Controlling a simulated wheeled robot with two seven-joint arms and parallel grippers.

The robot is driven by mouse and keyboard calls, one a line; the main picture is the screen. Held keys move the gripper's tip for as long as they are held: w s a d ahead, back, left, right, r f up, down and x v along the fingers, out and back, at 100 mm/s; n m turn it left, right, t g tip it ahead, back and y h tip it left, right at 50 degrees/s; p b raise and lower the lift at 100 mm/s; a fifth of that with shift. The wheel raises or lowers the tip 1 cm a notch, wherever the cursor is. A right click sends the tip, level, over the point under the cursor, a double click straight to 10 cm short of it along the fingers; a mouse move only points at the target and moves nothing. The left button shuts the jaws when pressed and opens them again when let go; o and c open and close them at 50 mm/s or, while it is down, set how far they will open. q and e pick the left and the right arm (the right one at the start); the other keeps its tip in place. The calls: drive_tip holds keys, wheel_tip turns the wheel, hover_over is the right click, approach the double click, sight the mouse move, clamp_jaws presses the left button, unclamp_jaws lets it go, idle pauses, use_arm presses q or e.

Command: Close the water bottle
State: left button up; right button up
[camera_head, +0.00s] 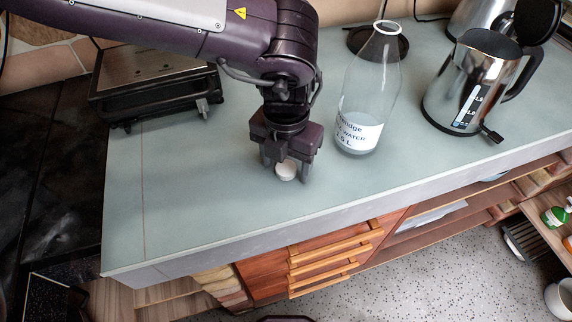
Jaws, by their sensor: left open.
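The water bottle (368,92) is clear glass with a white label and stands upright on the counter. Its mouth at the top is open, with no cap on it. A small round white cap (286,170) is at the counter, left of the bottle. My left gripper (287,168) points down over the cap, with its fingers around it and open. Whether the fingers touch the cap cannot be told. My right gripper is not in view.
A kettle (474,84) with its lid up stands right of the bottle. A dark grill (157,84) sits at the left. The pale counter (190,195) is clear at the front left. Its front edge runs above wooden drawers (335,255).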

sight(286, 167)
use_arm(q)
drive_tip(key=c, duration=1)
drive_tip(key=shift+c, duration=0.2)
wheel_tip(286, 167, up, 20)
drive_tip(key=p, duration=0.1)
